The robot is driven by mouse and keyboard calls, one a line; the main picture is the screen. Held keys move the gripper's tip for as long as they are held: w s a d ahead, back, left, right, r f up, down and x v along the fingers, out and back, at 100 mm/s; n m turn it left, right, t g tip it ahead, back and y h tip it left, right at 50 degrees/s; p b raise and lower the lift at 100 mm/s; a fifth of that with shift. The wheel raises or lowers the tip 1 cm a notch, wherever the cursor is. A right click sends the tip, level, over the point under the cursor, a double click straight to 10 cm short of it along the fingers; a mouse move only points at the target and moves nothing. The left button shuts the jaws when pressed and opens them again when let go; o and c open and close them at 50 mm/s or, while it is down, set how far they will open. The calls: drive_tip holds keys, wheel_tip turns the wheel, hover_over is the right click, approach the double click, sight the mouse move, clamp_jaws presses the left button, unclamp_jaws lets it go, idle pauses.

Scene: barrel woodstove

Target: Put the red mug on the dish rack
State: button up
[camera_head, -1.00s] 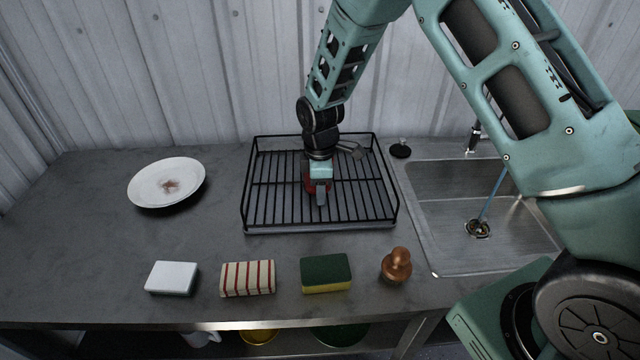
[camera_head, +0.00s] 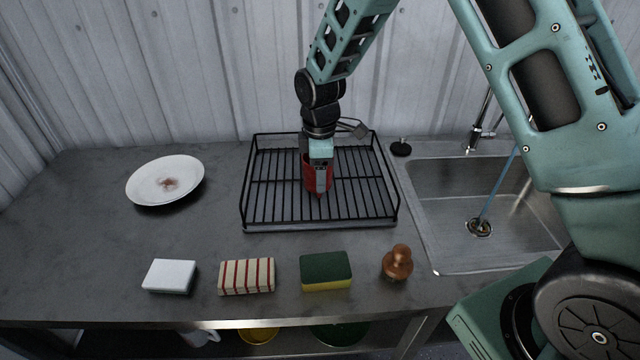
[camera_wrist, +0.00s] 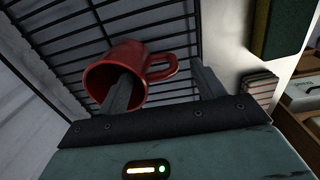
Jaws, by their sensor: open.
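The red mug (camera_head: 317,178) is at the middle of the black wire dish rack (camera_head: 262,205), partly hidden by my gripper (camera_head: 319,190) in the head view. In the wrist view the mug (camera_wrist: 128,62) lies against the rack's wires with its mouth facing the camera and its handle to the right. My gripper (camera_wrist: 165,88) is open. One finger reaches into the mug's mouth and the other is to the right, outside it, beyond the handle. I cannot tell whether either finger touches the mug.
A stained white plate (camera_head: 165,181) lies left of the rack. A white block (camera_head: 169,276), a striped sponge (camera_head: 246,276), a green-yellow sponge (camera_head: 326,271) and a copper-coloured knobbed object (camera_head: 397,262) line the front. The sink (camera_head: 450,235) is at right.

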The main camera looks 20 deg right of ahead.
wheel_tip(320, 180, up, 7)
drive_tip(key=shift+s+b, duration=0.1)
drive_tip(key=shift+b, duration=0.5)
drive_tip(key=s+a+r+m, duration=0.1)
drive_tip(key=s+a+r, duration=0.15)
drive_tip(key=s, duration=0.35)
drive_tip(key=s+a+r+m+y, duration=0.1)
drive_tip(key=s+a, duration=0.2)
drive_tip(key=s, duration=0.3)
drive_tip(key=s+a+r+m, duration=0.1)
drive_tip(key=s+a+r, duration=0.15)
drive_tip(key=s, duration=0.35)
drive_tip(key=s+f+m, duration=0.1)
drive_tip(key=s+m, duration=0.2)
drive_tip(key=s, duration=1)
drive_tip(key=shift+s, duration=0.35)
drive_tip(key=shift+f, duration=0.15)
